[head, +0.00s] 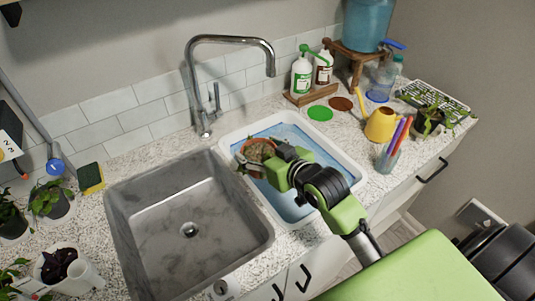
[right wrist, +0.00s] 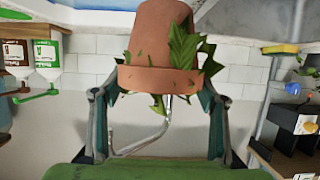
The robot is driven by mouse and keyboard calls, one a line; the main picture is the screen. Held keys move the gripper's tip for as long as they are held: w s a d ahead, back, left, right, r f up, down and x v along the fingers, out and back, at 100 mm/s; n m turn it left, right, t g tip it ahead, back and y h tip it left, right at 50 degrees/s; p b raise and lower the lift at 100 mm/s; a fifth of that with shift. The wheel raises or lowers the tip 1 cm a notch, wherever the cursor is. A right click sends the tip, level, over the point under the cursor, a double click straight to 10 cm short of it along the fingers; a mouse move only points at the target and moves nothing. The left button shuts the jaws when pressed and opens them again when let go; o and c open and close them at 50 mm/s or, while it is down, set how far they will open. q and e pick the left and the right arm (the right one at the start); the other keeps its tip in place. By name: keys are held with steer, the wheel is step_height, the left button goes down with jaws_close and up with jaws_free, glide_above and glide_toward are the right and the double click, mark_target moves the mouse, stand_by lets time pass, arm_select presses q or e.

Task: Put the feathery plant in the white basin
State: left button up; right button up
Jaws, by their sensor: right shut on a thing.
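The feathery plant (head: 259,149) is in a terracotta pot, seen over the left part of the white basin (head: 351,163). The basin holds blue water. My right gripper (head: 270,163) is shut on the pot, reaching in from the lower right. In the right wrist view the pot (right wrist: 160,35) appears upside down between the two fingers, with jagged green leaves (right wrist: 185,45) around its rim. Whether the pot's base touches the water or basin floor is hidden. My left gripper is not in view.
The grey sink (head: 150,215) lies left of the basin, with a tall faucet (head: 230,40) behind. A yellow watering can (head: 381,124) and a cup of markers (head: 388,157) stand right of the basin. Bottles (head: 302,73) stand behind it. Potted plants (head: 50,202) are at left.

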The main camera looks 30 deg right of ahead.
mark_target(262, 142)
steer(key=w, duration=0.1)
steer(key=w+d+f, duration=0.1)
steer(key=w, duration=0.1)
steer(key=w+d, duration=0.1)
steer(key=shift+w+d+f, duration=0.2)
steer(key=shift+d+f, duration=0.05)
steer(key=shift+f, duration=0.15)
steer(key=shift+w+d+f+p, duration=0.35)
steer(key=shift+w+f, duration=0.3)
steer(key=shift+f, duration=0.85)
steer(key=shift+w+d+f+p, duration=0.15)
steer(key=shift+w+d+f, duration=0.45)
steer(key=shift+f, duration=0.9)
steer(key=shift+w+d+f+p, duration=0.3)
steer(key=shift+w+f, duration=0.45)
steer(key=shift+f, duration=0.75)
steer(key=o, duration=2.1)
steer(key=shift+f, duration=0.2)
steer(key=shift+c, duration=0.2)
steer(key=shift+s, duration=0.1)
steer(key=a+b+v, duration=0.1)
steer(key=v, duration=0.6)
steer(key=shift+s+d+r, duration=0.15)
steer(key=shift+s+d, duration=0.05)
steer(key=shift+d, duration=0.3)
